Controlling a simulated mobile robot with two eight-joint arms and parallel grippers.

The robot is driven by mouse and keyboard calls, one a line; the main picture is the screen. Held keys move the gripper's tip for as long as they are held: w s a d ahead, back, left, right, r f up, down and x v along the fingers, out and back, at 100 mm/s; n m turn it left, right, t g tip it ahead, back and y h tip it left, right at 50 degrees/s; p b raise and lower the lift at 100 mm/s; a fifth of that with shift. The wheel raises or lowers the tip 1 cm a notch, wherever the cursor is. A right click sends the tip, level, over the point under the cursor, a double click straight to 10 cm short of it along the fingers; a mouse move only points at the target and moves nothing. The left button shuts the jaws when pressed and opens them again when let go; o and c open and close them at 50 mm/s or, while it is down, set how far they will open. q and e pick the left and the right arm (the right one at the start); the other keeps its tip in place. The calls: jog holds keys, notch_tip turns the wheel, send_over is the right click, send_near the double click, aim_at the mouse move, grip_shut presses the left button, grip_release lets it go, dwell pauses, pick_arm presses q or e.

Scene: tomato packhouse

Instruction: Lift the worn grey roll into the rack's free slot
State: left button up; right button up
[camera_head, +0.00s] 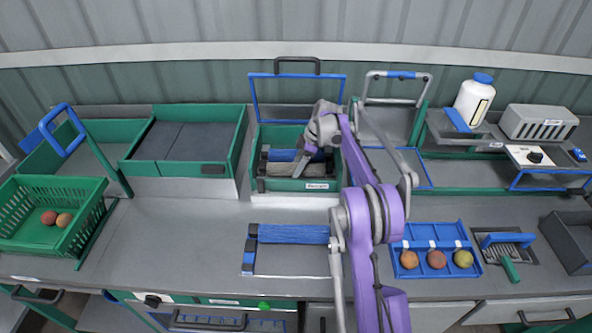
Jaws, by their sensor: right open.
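A grey roll (277,170) lies crosswise in the green-walled unit (265,133) at the back centre. A bluish roll (281,155) lies just behind it. My right gripper (302,163) reaches down over these rolls and covers part of them. It is open; I cannot tell whether its fingers touch the grey roll. My arm hides the rack's right end. My left gripper is not in view.
A green basket (38,212) with two round fruits stands at the left. A blue tray (437,238) with three fruits lies right of my arm. A raised blue-framed cover (252,93) stands behind the unit. The bench left of the rack is clear.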

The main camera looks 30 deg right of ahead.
jog(key=shift+f, duration=0.1)
jog(key=shift+c, duration=0.2)
grip_shut()
